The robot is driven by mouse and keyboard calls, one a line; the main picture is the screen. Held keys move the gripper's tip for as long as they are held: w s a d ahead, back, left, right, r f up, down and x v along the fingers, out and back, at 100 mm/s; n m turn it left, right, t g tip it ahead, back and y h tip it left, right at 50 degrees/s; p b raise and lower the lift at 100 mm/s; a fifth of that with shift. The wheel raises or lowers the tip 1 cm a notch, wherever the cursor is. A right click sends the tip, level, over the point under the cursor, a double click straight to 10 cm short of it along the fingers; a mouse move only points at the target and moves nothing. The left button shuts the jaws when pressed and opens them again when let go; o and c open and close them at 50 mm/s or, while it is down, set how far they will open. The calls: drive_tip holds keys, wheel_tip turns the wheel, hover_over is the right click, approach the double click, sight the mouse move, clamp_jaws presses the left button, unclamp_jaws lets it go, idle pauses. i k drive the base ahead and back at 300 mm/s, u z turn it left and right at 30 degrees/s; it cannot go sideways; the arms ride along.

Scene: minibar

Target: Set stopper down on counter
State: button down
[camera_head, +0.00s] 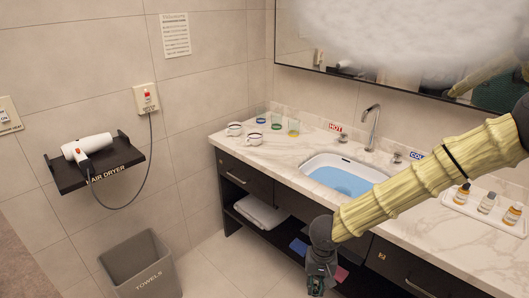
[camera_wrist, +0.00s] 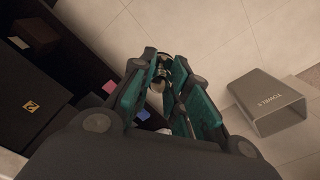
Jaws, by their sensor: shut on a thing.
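My gripper (camera_head: 317,284) hangs in front of the counter's dark cabinet in the head view, lower than the counter top (camera_head: 262,160). In the wrist view my gripper (camera_wrist: 166,72) is shut on a small, shiny metal and pale object, seemingly the stopper (camera_wrist: 160,70). The fingers cover much of it, so its full shape is hidden. The stopper cannot be made out in the head view. The marble counter top holds a sink basin (camera_head: 343,179) with blue water in it.
A faucet (camera_head: 372,128) rises behind the sink. A grey towel bin (camera_head: 141,267) stands on the floor at left.

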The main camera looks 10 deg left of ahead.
sight(276, 158)
drive_tip(key=u, duration=0.7)
drive_tip(key=i, duration=0.85)
drive_tip(key=z, duration=0.05)
